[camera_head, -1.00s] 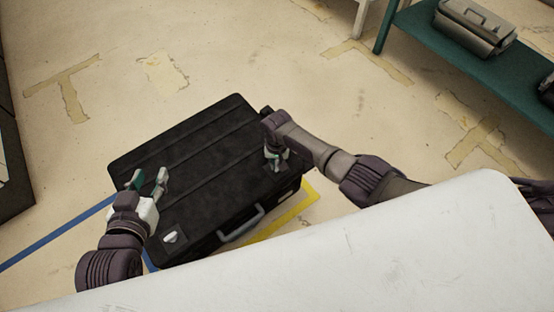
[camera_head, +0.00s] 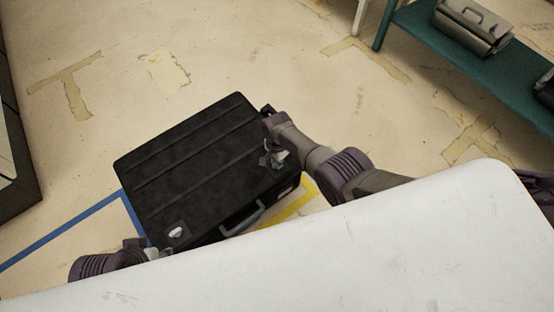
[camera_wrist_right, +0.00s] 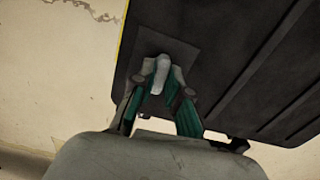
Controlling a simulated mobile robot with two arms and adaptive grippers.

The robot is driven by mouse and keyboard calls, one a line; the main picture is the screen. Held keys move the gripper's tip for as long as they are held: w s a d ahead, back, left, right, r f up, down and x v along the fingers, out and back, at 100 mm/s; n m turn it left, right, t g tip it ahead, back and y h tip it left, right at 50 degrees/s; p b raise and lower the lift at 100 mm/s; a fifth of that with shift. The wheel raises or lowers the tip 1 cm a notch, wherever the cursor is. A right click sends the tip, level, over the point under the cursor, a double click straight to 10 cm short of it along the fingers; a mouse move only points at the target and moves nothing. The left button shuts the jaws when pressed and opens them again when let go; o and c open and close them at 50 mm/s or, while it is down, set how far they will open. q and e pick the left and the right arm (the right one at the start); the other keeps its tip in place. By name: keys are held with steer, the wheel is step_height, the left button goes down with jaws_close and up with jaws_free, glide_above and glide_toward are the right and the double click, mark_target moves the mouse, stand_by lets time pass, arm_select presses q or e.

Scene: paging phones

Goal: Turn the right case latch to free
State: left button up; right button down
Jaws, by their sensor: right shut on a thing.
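A black case (camera_head: 200,165) lies flat on the floor, with a grey handle (camera_head: 242,219) on its near side. A small pale latch (camera_head: 176,232) shows at its near left corner. My right gripper (camera_head: 276,159) is at the case's right end. In the right wrist view my right gripper (camera_wrist_right: 160,83) is shut on the right case latch (camera_wrist_right: 159,75), a pale grey tab on a dark square plate, with a finger on each side. My left arm (camera_head: 110,262) shows at the lower left; its fingers are hidden behind the white surface's edge or too unclear to read.
A white surface (camera_head: 350,255) fills the foreground. Blue tape (camera_head: 62,233) and yellow tape (camera_head: 290,208) mark the floor by the case. A green shelf (camera_head: 480,65) with a grey case (camera_head: 470,27) stands at the upper right. The floor behind the case is clear.

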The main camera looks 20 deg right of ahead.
steer(key=shift+m, duration=0.5)
steer(key=c, duration=1.2)
jaws_free()
steer(key=shift+o, duration=0.2)
steer(key=shift+r, duration=0.15)
step_height(320, 180, up, 12)
